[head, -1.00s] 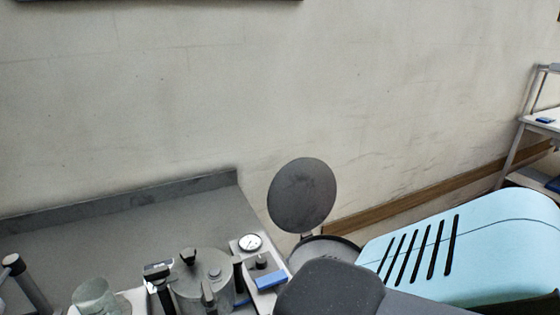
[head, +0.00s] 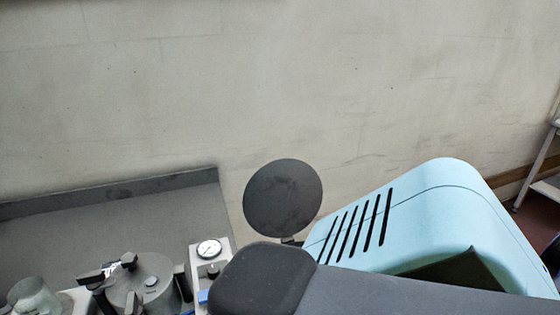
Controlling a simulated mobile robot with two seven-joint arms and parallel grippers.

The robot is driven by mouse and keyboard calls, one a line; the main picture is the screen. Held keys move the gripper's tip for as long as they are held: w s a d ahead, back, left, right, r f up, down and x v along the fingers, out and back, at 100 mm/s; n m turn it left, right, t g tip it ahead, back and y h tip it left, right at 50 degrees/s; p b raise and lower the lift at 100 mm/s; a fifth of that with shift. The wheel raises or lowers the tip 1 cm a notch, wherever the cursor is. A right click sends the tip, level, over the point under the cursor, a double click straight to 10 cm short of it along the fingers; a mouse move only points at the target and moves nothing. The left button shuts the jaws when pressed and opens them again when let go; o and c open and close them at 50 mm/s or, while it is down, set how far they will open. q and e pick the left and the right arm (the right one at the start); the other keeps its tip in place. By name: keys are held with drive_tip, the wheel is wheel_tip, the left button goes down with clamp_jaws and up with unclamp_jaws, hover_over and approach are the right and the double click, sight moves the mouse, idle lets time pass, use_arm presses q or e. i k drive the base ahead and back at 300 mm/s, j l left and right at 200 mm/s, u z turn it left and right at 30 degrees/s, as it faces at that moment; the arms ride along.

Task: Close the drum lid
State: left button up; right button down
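The drum lid (head: 283,198) is a dark grey round disc. It stands open, raised nearly upright with its face toward me, in the lower middle of the head view. A short piece of its hinge shows at its lower edge. The drum's opening below it is hidden behind a dark grey rounded shape in the foreground, which looks like part of my arm. Neither gripper can be made out in the head view, and nothing is seen touching the lid.
A light blue slotted housing (head: 420,220) fills the lower right, close beside the lid. A metal pot (head: 150,284) with dark knobs and a dial gauge (head: 209,249) stand at lower left. A grey bench top (head: 110,225) lies behind them, against the pale wall.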

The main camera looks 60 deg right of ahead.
sight(284, 197)
drive_tip(key=k+l, duration=0.35)
drive_tip(key=l, duration=0.2)
drive_tip(key=k+l+u, duration=0.15)
drive_tip(key=k+l, duration=0.2)
drive_tip(key=l, duration=0.2)
drive_tip(key=k+l, duration=0.35)
drive_tip(key=l, duration=0.15)
drive_tip(key=l+u, duration=0.05)
